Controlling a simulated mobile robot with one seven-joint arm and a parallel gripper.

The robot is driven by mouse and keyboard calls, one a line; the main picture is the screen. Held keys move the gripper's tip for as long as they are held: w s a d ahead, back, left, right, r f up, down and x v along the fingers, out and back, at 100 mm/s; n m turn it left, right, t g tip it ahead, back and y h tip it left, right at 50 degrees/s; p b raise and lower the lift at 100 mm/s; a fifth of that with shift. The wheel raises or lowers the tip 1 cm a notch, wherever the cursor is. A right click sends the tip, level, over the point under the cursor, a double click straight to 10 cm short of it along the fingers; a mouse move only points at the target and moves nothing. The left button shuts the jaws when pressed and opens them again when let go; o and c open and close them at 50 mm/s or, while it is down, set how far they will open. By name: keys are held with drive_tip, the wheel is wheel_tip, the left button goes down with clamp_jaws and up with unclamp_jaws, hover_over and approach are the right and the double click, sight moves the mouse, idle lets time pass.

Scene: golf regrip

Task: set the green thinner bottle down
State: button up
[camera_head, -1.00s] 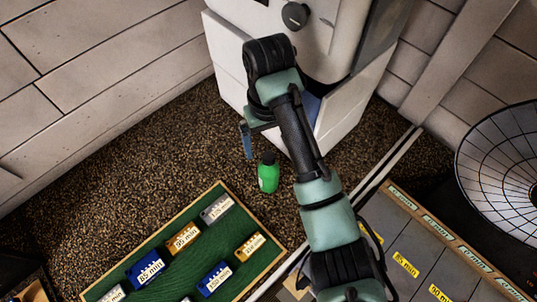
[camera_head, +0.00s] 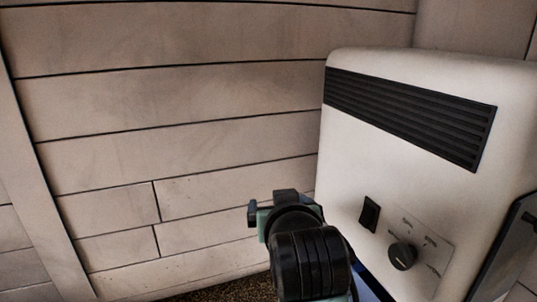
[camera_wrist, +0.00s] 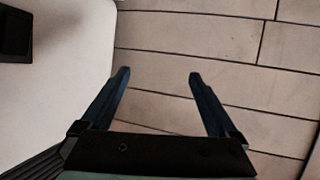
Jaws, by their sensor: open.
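The green thinner bottle is not in view in either current picture. In the wrist view my gripper (camera_wrist: 158,75) is open, with its two dark fingers spread apart and nothing between them. Behind the fingers there is only panelled wall and part of a white cabinet. In the head view my gripper's end (camera_head: 252,213) shows small, raised in front of the wall beside the white machine. The surface where the bottle stood lies below the picture.
A white machine (camera_head: 400,140) with a dark vent (camera_head: 410,118), a switch (camera_head: 370,214) and a knob (camera_head: 402,256) stands close to the right of my arm. The plank wall (camera_head: 170,100) is behind. A strip of speckled surface (camera_head: 235,290) shows at the bottom.

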drive_tip(key=s+a+r+t, duration=0.2)
drive_tip(key=s+r+t, duration=0.3)
drive_tip(key=r, duration=0.6)
drive_tip(key=s+a+r+t, duration=0.1)
drive_tip(key=s+r+t, duration=0.4)
drive_tip(key=r, duration=0.7)
drive_tip(key=s+r+m+t+h, duration=0.1)
drive_tip(key=s+r+t, duration=0.3)
drive_tip(key=s+r, duration=0.3)
drive_tip(key=shift+s+d+r+m, duration=0.15)
drive_tip(key=shift+s+d+m, duration=0.25)
drive_tip(key=shift+s, duration=0.85)
